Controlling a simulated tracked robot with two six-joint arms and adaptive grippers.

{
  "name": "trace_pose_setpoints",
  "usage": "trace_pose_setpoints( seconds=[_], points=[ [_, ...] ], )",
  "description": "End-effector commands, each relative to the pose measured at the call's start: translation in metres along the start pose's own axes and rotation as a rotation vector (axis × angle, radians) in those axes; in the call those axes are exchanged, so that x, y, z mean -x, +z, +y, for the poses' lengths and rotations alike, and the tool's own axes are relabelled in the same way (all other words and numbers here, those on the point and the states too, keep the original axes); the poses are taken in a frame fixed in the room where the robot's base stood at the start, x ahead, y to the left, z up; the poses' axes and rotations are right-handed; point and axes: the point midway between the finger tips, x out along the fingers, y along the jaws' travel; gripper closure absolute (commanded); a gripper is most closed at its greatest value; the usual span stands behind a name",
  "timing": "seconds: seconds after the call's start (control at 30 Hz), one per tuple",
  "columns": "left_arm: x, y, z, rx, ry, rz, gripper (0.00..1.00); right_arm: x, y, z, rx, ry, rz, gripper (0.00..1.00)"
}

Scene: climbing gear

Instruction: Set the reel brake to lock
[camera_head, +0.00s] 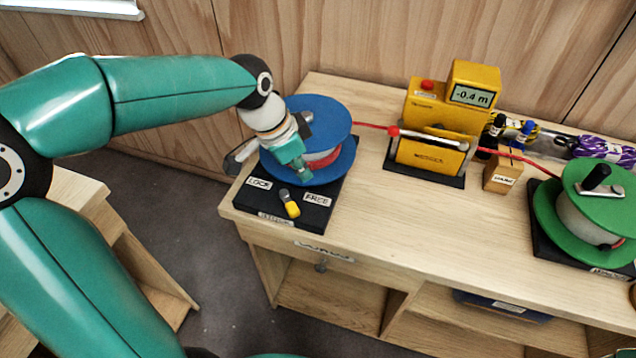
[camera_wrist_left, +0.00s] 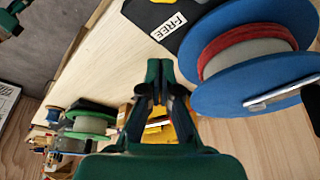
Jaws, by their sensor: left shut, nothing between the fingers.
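The blue reel (camera_head: 335,115) with red cord stands on a black base (camera_head: 310,217) at the table's left end. The base carries a LOCK label (camera_head: 259,184) on the left and a FREE label (camera_head: 317,198) on the right. The brake lever (camera_head: 291,208), grey with a yellow end, lies between them, the yellow end toward the front edge. My left gripper (camera_head: 304,174) is shut and empty, in front of the blue reel and behind the lever in the head view; contact cannot be told. Its closed fingers show in the left wrist view (camera_wrist_left: 160,72), beside the reel (camera_wrist_left: 260,60). My right gripper is not in view.
A yellow meter (camera_head: 440,115) reading -0.4 m stands at mid-table, with red cord running through it. A green reel (camera_head: 590,205) is at the right, near a wooden block (camera_head: 502,175) and a purple rope bundle (camera_head: 603,150). The table between the two reels is clear at the front.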

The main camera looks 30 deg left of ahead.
Motion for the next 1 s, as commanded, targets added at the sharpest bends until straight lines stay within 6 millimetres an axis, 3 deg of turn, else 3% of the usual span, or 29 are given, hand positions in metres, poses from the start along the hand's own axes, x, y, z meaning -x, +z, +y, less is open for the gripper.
trace_pose_setpoints(
  seconds=[0.57,0.77,1.0],
  points=[
    [-0.01,-0.007,0.003,-0.015,0.005,0.0,1.0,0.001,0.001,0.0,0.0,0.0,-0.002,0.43],
    [-0.039,-0.006,0.003,-0.016,0.007,-0.003,1.0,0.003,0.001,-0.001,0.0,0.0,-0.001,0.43],
    [-0.088,-0.007,0.004,-0.017,0.008,-0.003,1.0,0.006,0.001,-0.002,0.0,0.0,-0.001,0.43]
  ],
)
